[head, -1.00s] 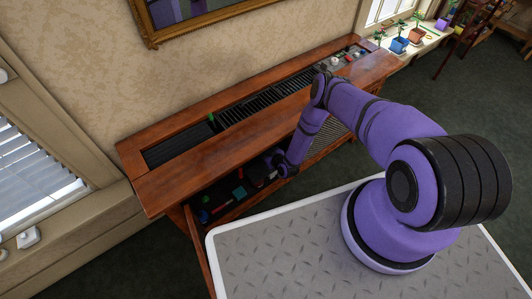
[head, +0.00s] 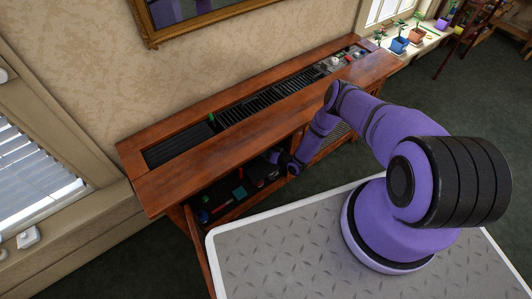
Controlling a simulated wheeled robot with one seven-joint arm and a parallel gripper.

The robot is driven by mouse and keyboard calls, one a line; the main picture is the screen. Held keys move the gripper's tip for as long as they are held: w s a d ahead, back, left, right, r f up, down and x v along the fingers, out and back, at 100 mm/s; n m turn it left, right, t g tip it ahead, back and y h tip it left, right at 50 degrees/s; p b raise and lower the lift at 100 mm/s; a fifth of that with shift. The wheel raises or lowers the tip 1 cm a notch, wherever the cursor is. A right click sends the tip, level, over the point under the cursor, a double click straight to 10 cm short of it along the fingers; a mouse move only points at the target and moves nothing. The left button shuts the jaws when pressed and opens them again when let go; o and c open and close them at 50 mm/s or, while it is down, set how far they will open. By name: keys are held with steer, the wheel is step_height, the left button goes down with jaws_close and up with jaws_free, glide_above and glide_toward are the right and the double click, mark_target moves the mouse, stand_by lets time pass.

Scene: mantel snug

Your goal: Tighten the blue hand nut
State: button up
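I cannot pick out the blue hand nut for certain. A small blue item (head: 206,198) lies at the left end of the open compartment in the wooden cabinet (head: 160,190), too small to identify. My purple arm reaches over from the right. My gripper (head: 275,157) is dark and small at the cabinet front, by the right end of that compartment and to the right of the blue item. Its fingers are too small and dark to show whether they are open or hold anything.
The compartment also holds a teal block (head: 239,192), a green item (head: 203,215) and dark objects. The cabinet top has a dark slatted grille (head: 265,104), a small green piece (head: 211,117) and a control panel (head: 345,58) at the far right. Potted plants stand on the windowsill.

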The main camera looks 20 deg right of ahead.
steer(key=m+y, duration=0.1)
steer(key=m, duration=0.2)
steer(key=shift+a+t+y, duration=0.1)
steer(key=shift+t+y, duration=0.2)
steer(key=shift+y, duration=0.1)
steer(key=shift+m+y, duration=0.3)
steer(key=shift+m, duration=0.5)
steer(key=o, duration=0.9)
steer(key=v, duration=1.1)
steer(key=shift+f, duration=0.15)
